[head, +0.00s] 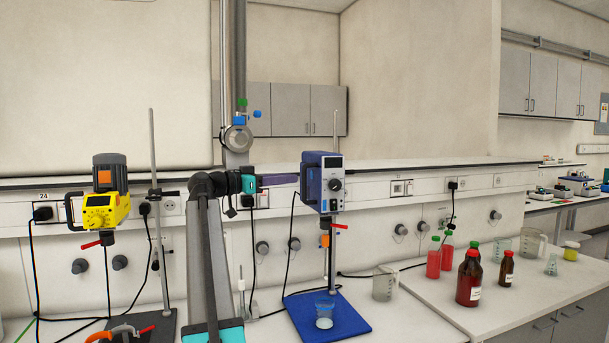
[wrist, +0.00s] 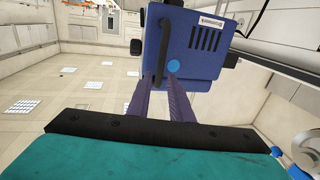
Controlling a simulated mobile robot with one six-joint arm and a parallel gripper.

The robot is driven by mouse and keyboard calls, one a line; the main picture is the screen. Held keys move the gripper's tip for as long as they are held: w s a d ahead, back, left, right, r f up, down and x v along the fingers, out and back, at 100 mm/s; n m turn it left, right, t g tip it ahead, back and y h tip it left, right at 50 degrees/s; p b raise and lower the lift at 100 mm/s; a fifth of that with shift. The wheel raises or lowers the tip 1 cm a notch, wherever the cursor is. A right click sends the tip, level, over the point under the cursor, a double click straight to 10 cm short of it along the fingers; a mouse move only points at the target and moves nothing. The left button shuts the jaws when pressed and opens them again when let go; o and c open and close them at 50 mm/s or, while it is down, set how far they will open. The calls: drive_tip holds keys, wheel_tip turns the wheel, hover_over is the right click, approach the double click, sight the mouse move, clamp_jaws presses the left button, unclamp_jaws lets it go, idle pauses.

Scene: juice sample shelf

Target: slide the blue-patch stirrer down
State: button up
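The blue stirrer (head: 322,186) is clamped on an upright rod, above a blue base plate (head: 355,322). In the wrist view, the stirrer's housing (wrist: 205,40) fills the upper middle, with a round light-blue patch (wrist: 202,64) and a dark side handle (wrist: 154,62). My gripper (head: 296,179) reaches in from the left at the housing's height. Its two purple fingers (wrist: 160,78) are apart, close to the handle's lower end. Contact with the handle cannot be made out. A small glass beaker (head: 324,312) stands on the base plate below the stirrer.
A yellow stirrer (head: 103,208) with an orange patch hangs on another stand at left. A clear beaker (head: 385,283) stands right of the blue base. Red-filled bottles (head: 434,257) and brown bottles (head: 469,279) stand farther right. Black cables hang along the wall behind.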

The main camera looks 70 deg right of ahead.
drive_tip(key=p, duration=0.2)
hover_over(304, 201)
drive_tip(key=shift+w+d, duration=0.1)
drive_tip(key=shift+d, duration=0.3)
clamp_jaws()
